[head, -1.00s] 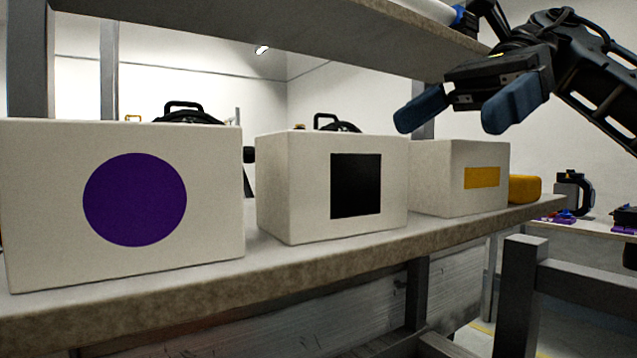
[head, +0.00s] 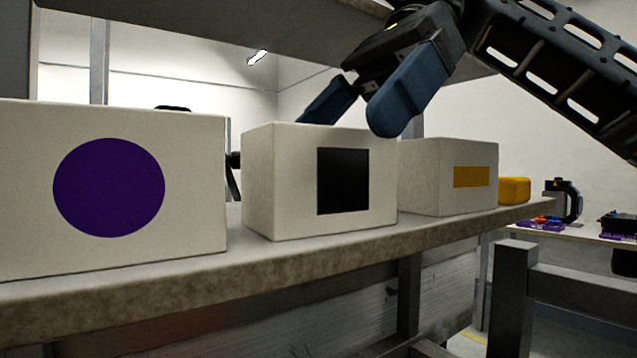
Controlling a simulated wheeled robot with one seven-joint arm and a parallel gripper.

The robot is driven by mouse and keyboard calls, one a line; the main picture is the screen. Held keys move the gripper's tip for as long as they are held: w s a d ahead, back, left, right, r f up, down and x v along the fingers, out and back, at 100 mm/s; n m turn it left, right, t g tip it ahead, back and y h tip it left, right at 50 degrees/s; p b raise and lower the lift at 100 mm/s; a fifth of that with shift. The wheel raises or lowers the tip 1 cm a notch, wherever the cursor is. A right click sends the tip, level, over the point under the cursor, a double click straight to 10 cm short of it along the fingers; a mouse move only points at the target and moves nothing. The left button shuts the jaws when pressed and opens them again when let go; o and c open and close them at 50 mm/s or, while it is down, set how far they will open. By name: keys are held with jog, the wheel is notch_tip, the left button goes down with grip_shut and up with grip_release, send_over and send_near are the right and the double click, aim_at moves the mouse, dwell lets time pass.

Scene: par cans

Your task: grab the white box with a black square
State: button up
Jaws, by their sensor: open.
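The white box with a black square (head: 290,190) stands upright on a shelf, in the middle of the row, with the black square (head: 342,181) on its front face. My gripper (head: 355,115) is open, with two blue fingers pointing down and left. The fingers are at the height of the box's top edge. The right finger overlaps the box's upper right edge in the picture, and the left finger's tip is hidden behind the box's top. I cannot tell whether either finger touches the box.
A white box with a purple circle (head: 205,200) stands to the left, and one with a yellow rectangle (head: 430,200) to the right. A yellow object (head: 514,190) lies beyond it. An upper shelf board (head: 220,30) runs overhead. A grey post (head: 511,300) stands at front right.

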aim_at(304, 151)
jog(key=shift+s+a, duration=0.2)
jog(key=shift+a, duration=0.15)
jog(key=b+x, duration=0.1)
jog(key=x, duration=0.4)
jog(key=c, duration=1.3)
jog(key=shift+r, duration=0.1)
